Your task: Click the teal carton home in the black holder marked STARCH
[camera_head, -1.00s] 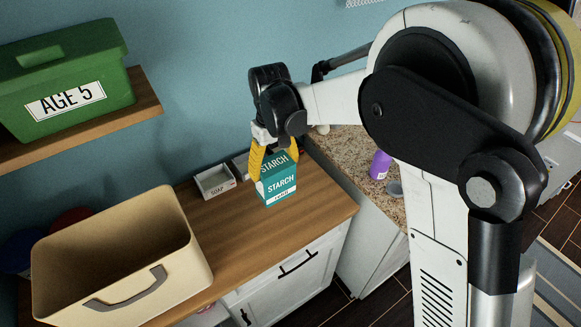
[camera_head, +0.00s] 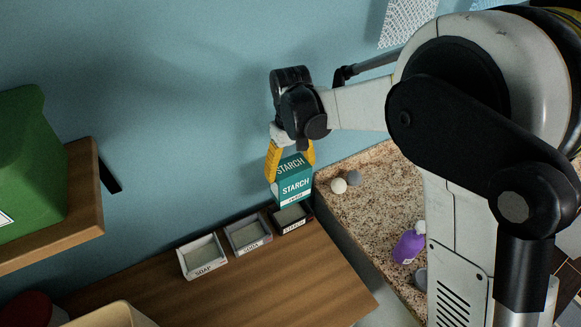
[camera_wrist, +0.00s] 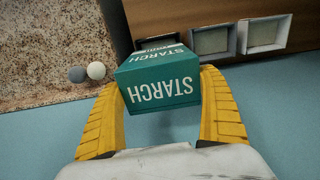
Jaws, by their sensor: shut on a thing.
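The teal carton (camera_head: 291,184) reads STARCH and is upright in the head view. My gripper (camera_head: 290,165) has its yellow fingers shut on the carton's two sides. The carton also fills the middle of the wrist view (camera_wrist: 160,88), between the fingers (camera_wrist: 165,110). The black holder (camera_head: 291,218) with a STARCH label is the rightmost of three holders along the wall. The carton is above it, and its lower edge overlaps the holder's back in the head view; the gap between them is hard to judge. In the wrist view the carton hides most of the black holder.
A grey holder (camera_head: 248,234) stands just left of the black one, and a white SOAP holder (camera_head: 202,257) further left. A purple bottle (camera_head: 408,245) and two small balls (camera_head: 339,185) are on the granite counter (camera_head: 372,190) at right. The wooden top's front is clear.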

